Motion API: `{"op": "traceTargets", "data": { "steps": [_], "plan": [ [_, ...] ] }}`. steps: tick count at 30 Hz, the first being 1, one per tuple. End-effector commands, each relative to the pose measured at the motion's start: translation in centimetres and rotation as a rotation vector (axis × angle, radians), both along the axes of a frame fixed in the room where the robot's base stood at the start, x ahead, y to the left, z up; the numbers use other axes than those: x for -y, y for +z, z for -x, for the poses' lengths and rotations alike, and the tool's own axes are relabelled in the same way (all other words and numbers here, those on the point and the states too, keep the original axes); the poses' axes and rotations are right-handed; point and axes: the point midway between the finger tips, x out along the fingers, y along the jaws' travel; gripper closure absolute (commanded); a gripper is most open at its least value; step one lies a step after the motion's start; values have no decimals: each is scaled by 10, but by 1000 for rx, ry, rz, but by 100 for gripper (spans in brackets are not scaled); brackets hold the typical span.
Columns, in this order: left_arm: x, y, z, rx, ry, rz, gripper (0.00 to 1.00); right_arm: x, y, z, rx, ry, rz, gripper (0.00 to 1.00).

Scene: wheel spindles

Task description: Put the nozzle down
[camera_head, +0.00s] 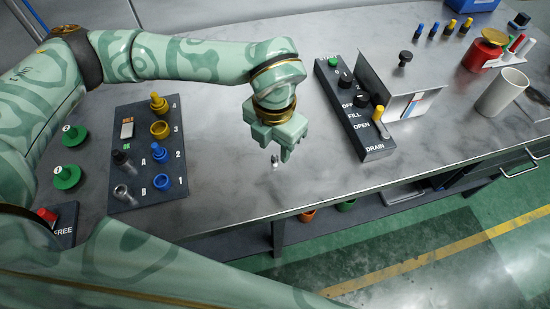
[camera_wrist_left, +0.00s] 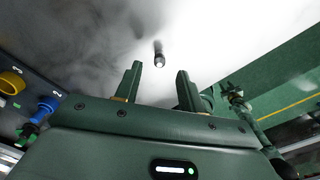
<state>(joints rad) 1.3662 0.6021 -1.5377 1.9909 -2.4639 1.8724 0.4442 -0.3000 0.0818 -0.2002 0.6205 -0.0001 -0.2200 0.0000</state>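The nozzle (camera_head: 274,162) looks like a small grey and dark piece on the metal bench top, just below my left gripper. In the left wrist view the nozzle (camera_wrist_left: 159,57) shows past the fingertips, roughly midway between them, with bare bench around it. My left gripper (camera_head: 280,153) points down at the bench. Its two fingers (camera_wrist_left: 159,72) are apart with nothing between them. I cannot tell exactly how high the fingertips are above the bench. My right gripper is not in view.
A dark board (camera_head: 140,180) with yellow, blue, black and clear fittings lies to the left. A control box (camera_head: 378,153) with knobs and a yellow lever stands to the right. A white cup (camera_head: 500,92) is farther right. The bench around the nozzle is clear, with its front edge nearby.

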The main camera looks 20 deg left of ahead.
Motion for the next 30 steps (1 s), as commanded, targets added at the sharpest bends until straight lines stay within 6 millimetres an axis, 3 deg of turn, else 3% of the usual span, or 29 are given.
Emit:
{"op": "traceTargets", "data": {
  "steps": [6, 13, 14, 18, 30],
  "plan": [
    [0, -39, -1, -4, 0, 1, 60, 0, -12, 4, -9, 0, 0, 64],
    [0, -41, -2, 1, 0, 1, 60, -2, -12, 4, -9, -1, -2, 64],
    [0, -40, -2, 1, 0, 1, 63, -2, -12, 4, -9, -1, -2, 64],
    [0, -40, -2, 1, 0, 1, 100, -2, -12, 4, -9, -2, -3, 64],
    [0, -36, -2, 2, 0, 2, 100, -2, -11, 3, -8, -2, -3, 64]
  ]
}}
